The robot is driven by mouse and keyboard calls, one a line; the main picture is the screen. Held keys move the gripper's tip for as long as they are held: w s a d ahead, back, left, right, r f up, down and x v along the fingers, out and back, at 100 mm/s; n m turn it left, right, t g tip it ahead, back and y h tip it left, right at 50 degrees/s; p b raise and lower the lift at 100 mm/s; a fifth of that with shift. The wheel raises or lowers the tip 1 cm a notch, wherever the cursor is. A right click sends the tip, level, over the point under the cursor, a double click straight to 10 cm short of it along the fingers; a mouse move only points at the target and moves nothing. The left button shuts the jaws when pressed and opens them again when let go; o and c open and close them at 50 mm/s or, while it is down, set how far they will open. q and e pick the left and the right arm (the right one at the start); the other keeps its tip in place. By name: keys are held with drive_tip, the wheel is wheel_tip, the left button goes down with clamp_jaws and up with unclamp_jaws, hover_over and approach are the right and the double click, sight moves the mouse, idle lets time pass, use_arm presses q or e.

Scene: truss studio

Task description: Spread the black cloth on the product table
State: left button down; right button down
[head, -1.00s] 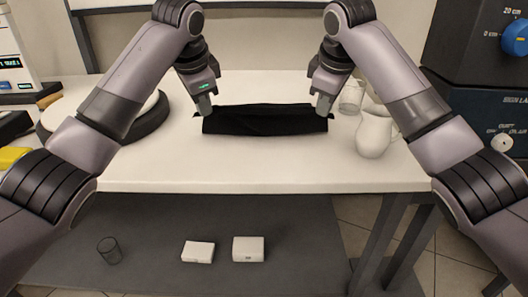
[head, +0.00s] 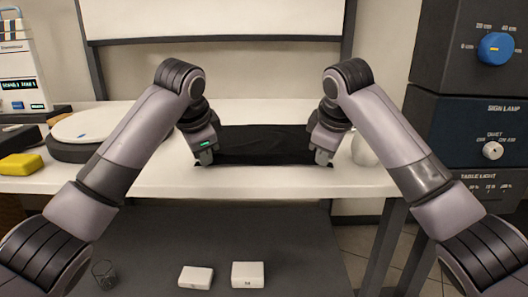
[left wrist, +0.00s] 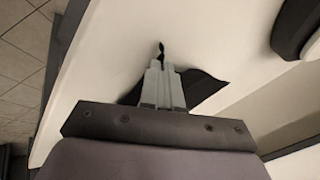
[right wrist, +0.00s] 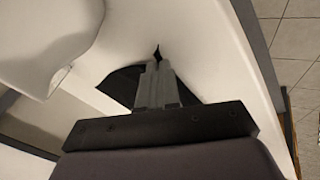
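The black cloth (head: 264,146) lies on the white product table (head: 262,184), stretched between my two grippers near the front edge. My left gripper (head: 205,160) is at the cloth's front left corner. In the left wrist view its fingers (left wrist: 162,66) are closed together, with a tip of black cloth (left wrist: 162,48) poking out between them. My right gripper (head: 322,160) is at the front right corner. In the right wrist view its fingers (right wrist: 155,66) are closed with a bit of cloth (right wrist: 157,52) at the tips. Part of the cloth's sides is hidden behind the grippers.
A white jug (head: 364,150) stands close to the right gripper, partly hidden by the right arm. A round white-topped turntable (head: 84,130) and a yellow block (head: 20,164) are on the left. White boxes (head: 248,274) lie on the lower shelf.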

use_arm(q)
drive_tip(key=c, duration=1)
unclamp_jaws()
use_arm(e)
drive_tip(key=c, duration=1)
unclamp_jaws()
drive_tip(key=shift+f, duration=0.1)
use_arm(q)
drive_tip(key=shift+s+d+f, duration=0.1)
use_arm(e)
drive_tip(key=shift+s+a, duration=0.1)
use_arm(q)
drive_tip(key=v, duration=1.1)
drive_tip(key=shift+s+f, duration=0.2)
drive_tip(key=shift+s, duration=0.1)
use_arm(e)
drive_tip(key=v, duration=1)
drive_tip(key=shift+s, duration=0.55)
